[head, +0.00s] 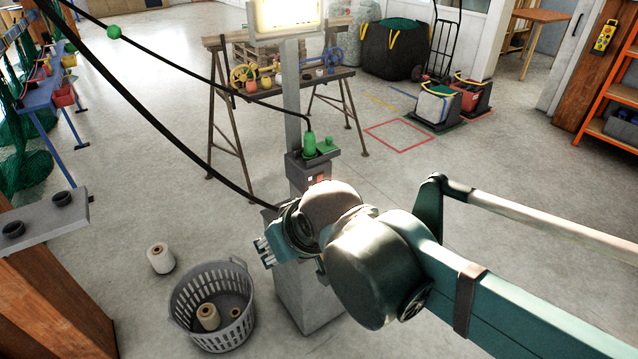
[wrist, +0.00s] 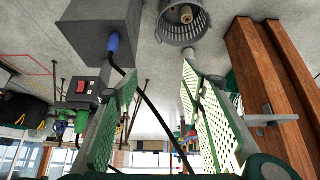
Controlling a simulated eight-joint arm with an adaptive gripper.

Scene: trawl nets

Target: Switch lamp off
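The lamp (head: 287,14) glows bright at the top of a grey post (head: 291,85), cut by the upper edge of the head view. A small grey switch box with a red switch (head: 318,180) is on the post, just above my wrist. The red switch (wrist: 82,87) also shows in the wrist view, left of my left-hand finger and apart from it. My gripper (wrist: 160,72) is open, its two green perforated fingers wide apart with nothing gripped. In the head view my gripper (head: 268,252) is partly hidden by my wrist, in front of the post's lower part.
A black cable (wrist: 150,105) with a blue plug (wrist: 112,43) passes behind the fingers. A green plug (head: 309,144) stands on the post's box. A grey basket (head: 213,333) and a spool (head: 160,258) are on the floor at left. A trestle table (head: 300,82) stands behind.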

